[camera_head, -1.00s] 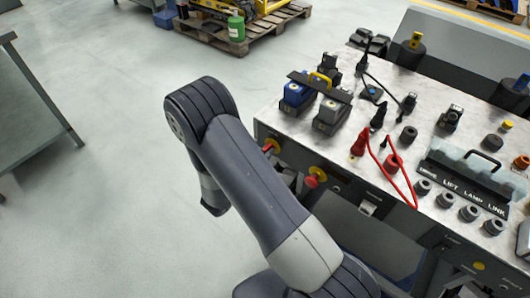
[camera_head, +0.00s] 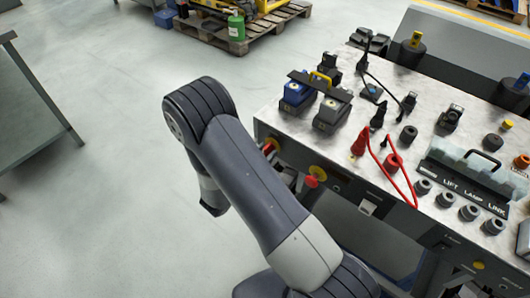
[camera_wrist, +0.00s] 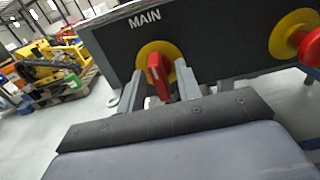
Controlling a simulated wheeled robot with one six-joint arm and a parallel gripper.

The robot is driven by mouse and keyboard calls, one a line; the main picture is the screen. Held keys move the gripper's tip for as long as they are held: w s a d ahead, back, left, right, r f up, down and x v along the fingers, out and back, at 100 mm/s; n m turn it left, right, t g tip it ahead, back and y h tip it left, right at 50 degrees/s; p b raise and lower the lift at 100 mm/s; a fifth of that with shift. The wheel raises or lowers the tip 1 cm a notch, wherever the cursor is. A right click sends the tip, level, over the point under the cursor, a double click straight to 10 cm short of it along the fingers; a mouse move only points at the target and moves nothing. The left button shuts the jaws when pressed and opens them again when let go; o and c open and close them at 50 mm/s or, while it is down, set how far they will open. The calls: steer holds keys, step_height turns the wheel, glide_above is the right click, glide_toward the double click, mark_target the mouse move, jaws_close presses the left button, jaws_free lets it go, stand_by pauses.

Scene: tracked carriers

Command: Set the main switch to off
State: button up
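The main switch (camera_wrist: 159,76) is a red handle on a round yellow plate, under the white word MAIN on a dark panel. In the wrist view the handle is close to upright, slightly tilted. My gripper (camera_wrist: 159,92) is open, with one finger to the left of the handle and one to the right. Gaps show between handle and fingers; I cannot tell how far the fingertips reach along it. In the head view the switch (camera_head: 270,146) shows at the near left corner of the bench front, and my arm hides most of the gripper.
A red push button on a yellow plate (camera_wrist: 308,44) sits right of the switch; it also shows in the head view (camera_head: 314,178). The bench top (camera_head: 338,146) holds batteries, plugs, a red cable and a lockout box. Open floor (camera_head: 110,130) lies to the left.

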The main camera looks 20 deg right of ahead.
steer(key=v, duration=1)
steer(key=shift+s+a, duration=0.2)
steer(key=shift+a, duration=0.05)
steer(key=x, duration=1.1)
steer(key=shift+a, duration=0.1)
